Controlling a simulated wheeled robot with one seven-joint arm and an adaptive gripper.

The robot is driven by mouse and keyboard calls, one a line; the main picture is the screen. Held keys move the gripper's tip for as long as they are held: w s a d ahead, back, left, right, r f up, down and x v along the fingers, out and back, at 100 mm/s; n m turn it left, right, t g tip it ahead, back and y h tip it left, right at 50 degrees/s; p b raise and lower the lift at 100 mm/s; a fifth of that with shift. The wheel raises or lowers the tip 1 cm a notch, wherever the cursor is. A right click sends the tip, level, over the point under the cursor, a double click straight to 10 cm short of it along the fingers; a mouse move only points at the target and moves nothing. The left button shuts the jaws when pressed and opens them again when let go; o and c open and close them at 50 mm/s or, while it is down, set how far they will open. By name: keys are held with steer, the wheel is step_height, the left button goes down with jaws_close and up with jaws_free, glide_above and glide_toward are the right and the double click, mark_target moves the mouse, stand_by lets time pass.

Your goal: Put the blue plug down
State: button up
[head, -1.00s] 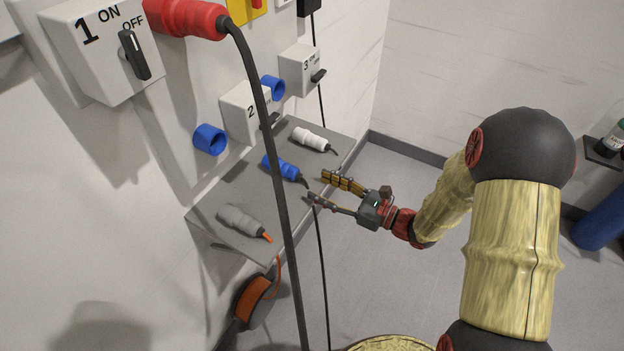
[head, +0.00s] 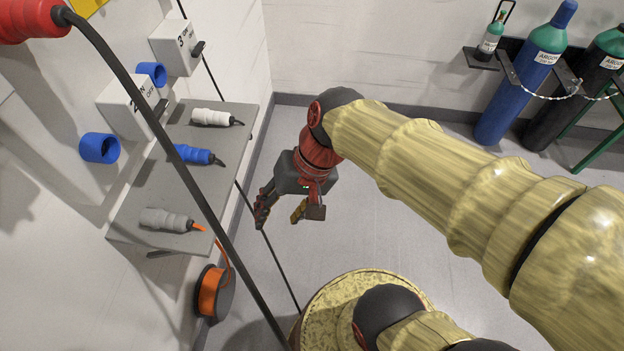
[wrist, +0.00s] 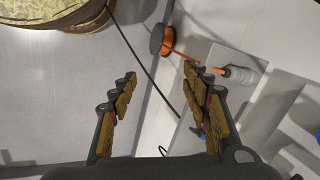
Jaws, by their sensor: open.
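The blue plug (head: 196,155) lies on its side on the grey shelf (head: 140,203), between a white plug (head: 212,117) and a grey plug (head: 167,220). The black cable crosses in front of its left end in the head view. My gripper (head: 280,217) is open and empty, to the right of the shelf and apart from it, pointing down. In the wrist view the open fingers (wrist: 160,92) have nothing between them. The blue plug is mostly hidden behind the right finger there.
Switch boxes and blue sockets (head: 99,148) are on the wall above the shelf. A red plug (head: 30,18) sits at the upper left with its black cable (head: 175,160) hanging across. An orange cable reel (head: 213,291) is below the shelf. Gas cylinders (head: 527,75) stand at the back right. Floor between is free.

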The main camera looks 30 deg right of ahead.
steer(key=d+r+n+t+h, duration=0.3)
steer(key=d+r+n+h, duration=0.1)
steer(key=d+r, duration=0.2)
steer(key=shift+s+d+t, duration=0.15)
steer(key=shift+d+t, duration=0.25)
steer(key=shift+d, duration=0.25)
